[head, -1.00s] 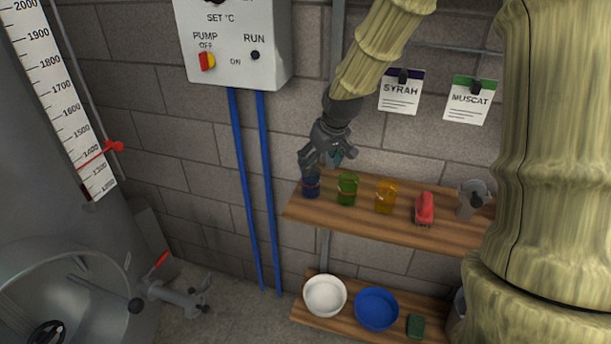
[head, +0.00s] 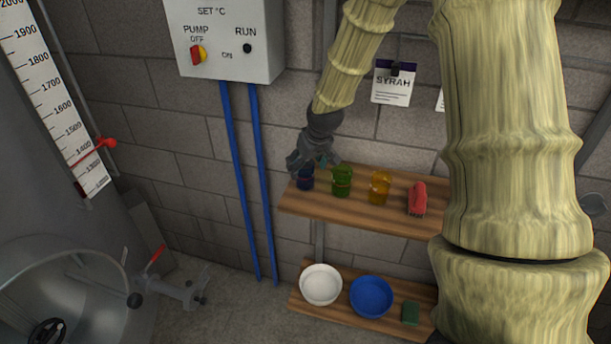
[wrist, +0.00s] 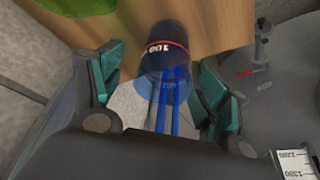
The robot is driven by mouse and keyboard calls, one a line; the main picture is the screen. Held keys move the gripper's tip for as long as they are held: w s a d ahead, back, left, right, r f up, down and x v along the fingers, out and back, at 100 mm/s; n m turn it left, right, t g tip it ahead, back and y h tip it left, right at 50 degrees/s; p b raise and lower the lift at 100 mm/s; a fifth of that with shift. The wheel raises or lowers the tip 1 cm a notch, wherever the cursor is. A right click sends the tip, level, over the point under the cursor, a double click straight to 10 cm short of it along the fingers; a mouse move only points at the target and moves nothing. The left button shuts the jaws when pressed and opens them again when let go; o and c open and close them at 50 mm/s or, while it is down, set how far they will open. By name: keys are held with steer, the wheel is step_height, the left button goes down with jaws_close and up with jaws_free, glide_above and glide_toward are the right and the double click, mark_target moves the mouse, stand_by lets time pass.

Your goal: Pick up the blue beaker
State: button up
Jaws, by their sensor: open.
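The blue beaker (head: 306,181) stands at the left end of the upper wooden shelf (head: 300,203), partly hidden by my gripper in the head view. In the wrist view the blue beaker (wrist: 167,60) shows dark blue, with a red line and the marking 100, and its clear blue part lies toward the gap between my fingers. My gripper (head: 312,168) is over the beaker in the head view. In the wrist view my gripper (wrist: 160,92) is open, with teal finger pads on both sides of the beaker and visible space beside them. I cannot tell whether either pad touches it.
A green beaker (head: 342,181) stands right beside the blue one. An amber beaker (head: 380,188) and a red brush (head: 417,199) stand farther right. Below are a white bowl (head: 321,285), a blue bowl (head: 371,297) and a green block (head: 411,312). Blue pipes (head: 243,185) run left of the shelf.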

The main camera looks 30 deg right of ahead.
steer(key=shift+p+x, duration=0.35)
steer(key=shift+x, duration=0.45)
steer(key=shift+p+x, duration=0.3)
steer(key=shift+x, duration=0.95)
steer(key=shift+w+a, duration=0.1)
steer(key=shift+r, duration=0.1)
steer(key=c, duration=1.1)
